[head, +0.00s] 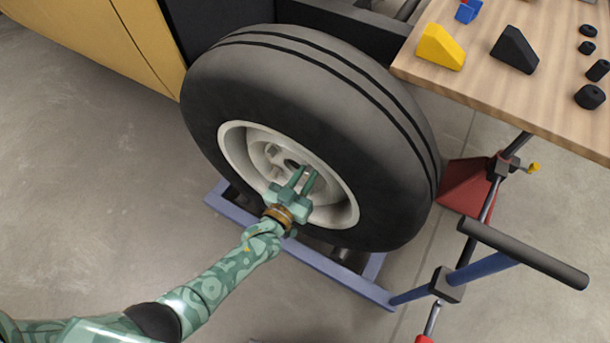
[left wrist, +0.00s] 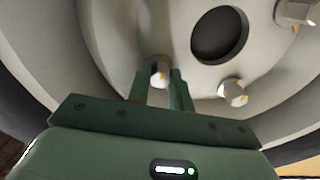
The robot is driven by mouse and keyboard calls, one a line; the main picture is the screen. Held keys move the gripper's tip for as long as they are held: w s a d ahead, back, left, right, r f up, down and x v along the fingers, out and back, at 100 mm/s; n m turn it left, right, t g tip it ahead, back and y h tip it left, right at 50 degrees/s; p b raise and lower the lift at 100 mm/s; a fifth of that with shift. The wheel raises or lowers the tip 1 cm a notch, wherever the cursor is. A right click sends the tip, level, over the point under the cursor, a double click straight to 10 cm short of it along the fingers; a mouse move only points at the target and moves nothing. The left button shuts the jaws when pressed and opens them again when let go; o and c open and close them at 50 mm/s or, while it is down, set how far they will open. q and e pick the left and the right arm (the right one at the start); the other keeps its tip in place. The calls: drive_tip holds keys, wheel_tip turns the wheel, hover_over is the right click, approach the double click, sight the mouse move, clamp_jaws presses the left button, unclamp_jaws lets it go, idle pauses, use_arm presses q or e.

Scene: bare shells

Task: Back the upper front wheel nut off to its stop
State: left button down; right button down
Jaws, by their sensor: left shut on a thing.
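The wheel (head: 395,165) has a black tyre and a pale rim (head: 343,205), and stands in the middle of the head view. My left gripper (head: 307,176) reaches into the rim from below. In the left wrist view its two green fingers are shut on a wheel nut (left wrist: 159,72), a pale nut with a yellow mark. In the head view the fingers hide this nut. Another nut (left wrist: 233,92) with a yellow mark sits to its right, and a further nut (left wrist: 295,12) is at the upper right corner. The dark hub hole (left wrist: 220,35) lies between them. My right gripper is not in view.
A blue frame (head: 340,279) lies under the wheel. A jack-like stand with a dark handle (head: 522,252) and a red block (head: 466,186) is at the right. A wooden table (head: 480,90) holds a yellow wedge (head: 440,47) and a black wedge (head: 514,50). The floor at left is clear.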

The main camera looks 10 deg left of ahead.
use_arm(q)
drive_tip(key=c, duration=1.3)
unclamp_jaws()
drive_tip(key=shift+f, duration=0.1)
drive_tip(key=shift+o, duration=0.2)
drive_tip(key=shift+s+a, duration=0.1)
drive_tip(key=shift+s, duration=0.05)
drive_tip(key=p+v, duration=0.5)
drive_tip(key=v, duration=1.1)
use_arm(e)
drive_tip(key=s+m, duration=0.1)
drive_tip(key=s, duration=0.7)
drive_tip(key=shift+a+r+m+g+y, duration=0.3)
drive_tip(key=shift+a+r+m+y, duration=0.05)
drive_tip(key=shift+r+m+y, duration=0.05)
